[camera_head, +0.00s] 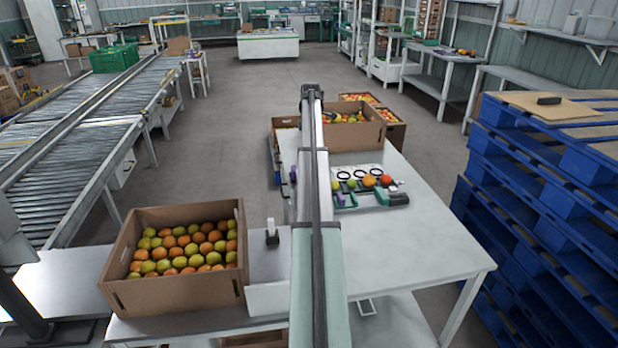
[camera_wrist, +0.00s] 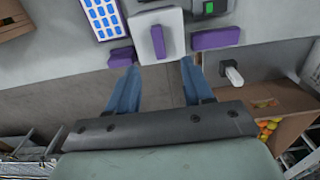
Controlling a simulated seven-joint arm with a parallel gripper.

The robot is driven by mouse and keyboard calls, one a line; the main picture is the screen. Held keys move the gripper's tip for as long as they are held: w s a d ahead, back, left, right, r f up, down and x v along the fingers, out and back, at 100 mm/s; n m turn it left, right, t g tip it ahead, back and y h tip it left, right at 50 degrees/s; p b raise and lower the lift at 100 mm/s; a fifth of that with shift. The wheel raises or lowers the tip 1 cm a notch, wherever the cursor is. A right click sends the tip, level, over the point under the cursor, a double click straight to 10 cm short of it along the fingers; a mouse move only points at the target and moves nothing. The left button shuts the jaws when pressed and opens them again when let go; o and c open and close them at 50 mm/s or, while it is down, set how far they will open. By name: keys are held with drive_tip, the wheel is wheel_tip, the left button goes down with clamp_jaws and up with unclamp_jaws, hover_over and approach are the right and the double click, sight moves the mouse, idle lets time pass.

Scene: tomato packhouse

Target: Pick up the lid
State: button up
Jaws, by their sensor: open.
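In the wrist view, a white square piece with an upright purple bar at its middle, which looks like the lid (camera_wrist: 143,40), is at the table's edge, top centre. My gripper (camera_wrist: 160,66) is open and empty. Its two blue fingers point toward the white piece, their tips apart to either side below it in the picture. I cannot tell the height gap. Purple blocks sit left (camera_wrist: 122,57) and right (camera_wrist: 215,38) of it. In the head view my arm hides the gripper and most likely the lid.
A white table (camera_head: 420,245) carries a green-ended tester with rings and fruit (camera_head: 370,181). A box of fruit (camera_head: 175,293) stands at front left, another box (camera_head: 352,137) behind. Blue pallets (camera_head: 530,190) are stacked at right. A blue-celled panel (camera_wrist: 103,18) lies near the lid.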

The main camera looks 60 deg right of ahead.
drive_tip(key=f, duration=1)
drive_tip(key=shift+w+f, duration=0.3)
clamp_jaws()
